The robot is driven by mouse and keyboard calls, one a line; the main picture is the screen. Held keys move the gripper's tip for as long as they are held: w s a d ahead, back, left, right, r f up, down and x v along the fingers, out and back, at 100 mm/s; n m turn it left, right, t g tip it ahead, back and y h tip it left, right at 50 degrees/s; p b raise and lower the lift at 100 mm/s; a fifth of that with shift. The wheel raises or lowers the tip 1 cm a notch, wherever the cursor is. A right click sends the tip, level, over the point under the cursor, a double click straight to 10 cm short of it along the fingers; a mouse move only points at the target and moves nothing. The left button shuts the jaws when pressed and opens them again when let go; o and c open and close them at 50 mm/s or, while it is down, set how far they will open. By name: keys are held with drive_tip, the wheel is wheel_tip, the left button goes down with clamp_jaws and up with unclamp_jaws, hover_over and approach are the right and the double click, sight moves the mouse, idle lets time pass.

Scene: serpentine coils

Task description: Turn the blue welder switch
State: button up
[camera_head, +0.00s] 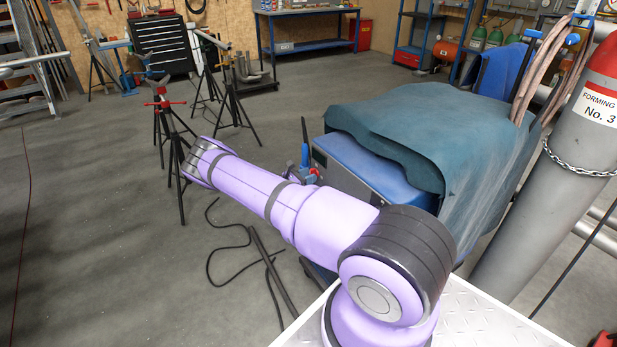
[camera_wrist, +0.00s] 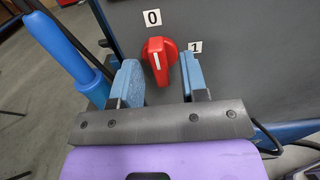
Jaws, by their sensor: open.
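The red rotary switch (camera_wrist: 158,62) is on the dark front panel (camera_wrist: 250,70) of the welder in the wrist view. Its white mark points roughly up toward the "0" label (camera_wrist: 152,18); the "1" label (camera_wrist: 195,47) is to its right. My gripper (camera_wrist: 160,78) is open, with one blue pad on each side of the switch. A gap shows on the left; I cannot tell whether the right pad touches. In the head view, the blue welder (camera_head: 374,166) stands behind my arm, partly under a teal cover. My arm hides most of my gripper there.
A blue cylindrical handle (camera_wrist: 62,45) stands close left of my gripper. The teal cover (camera_head: 400,110) drapes over the welder. A grey gas cylinder (camera_head: 545,185) stands to its right. Black cable (camera_head: 210,255) lies on the floor. A red-topped stand (camera_head: 165,105) is beyond my arm.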

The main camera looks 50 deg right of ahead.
drive_tip(key=v, duration=1)
drive_tip(key=shift+a, duration=0.2)
drive_tip(key=shift+w, duration=0.15)
drive_tip(key=s+a+r+m+y, duration=0.3)
drive_tip(key=a+r+m+y, duration=0.15)
drive_tip(key=r, duration=0.75)
drive_tip(key=s+a+r+m+t+y, duration=0.1)
drive_tip(key=s+a+r+m+y, duration=0.3)
drive_tip(key=r, duration=0.9)
drive_tip(key=s+a+r+m+y, duration=0.2)
drive_tip(key=a+r+m+y, duration=0.3)
drive_tip(key=r, duration=0.7)
drive_tip(key=s+a+r+t+y, duration=0.2)
drive_tip(key=s+a+r+t, duration=0.2)
drive_tip(key=s+a+r, duration=0.7)
drive_tip(key=s+a+r+m+t+y, duration=0.1)
drive_tip(key=s+a+r+t, duration=0.1)
drive_tip(key=s, duration=0.6)
drive_tip(key=s+a+r+m+t+y, duration=0.1)
drive_tip(key=s+a+r+t, duration=0.1)
drive_tip(key=s, duration=0.7)
drive_tip(key=shift+s+a+r, duration=0.3)
drive_tip(key=shift+a+r, duration=0.25)
drive_tip(key=shift+a, duration=0.25)
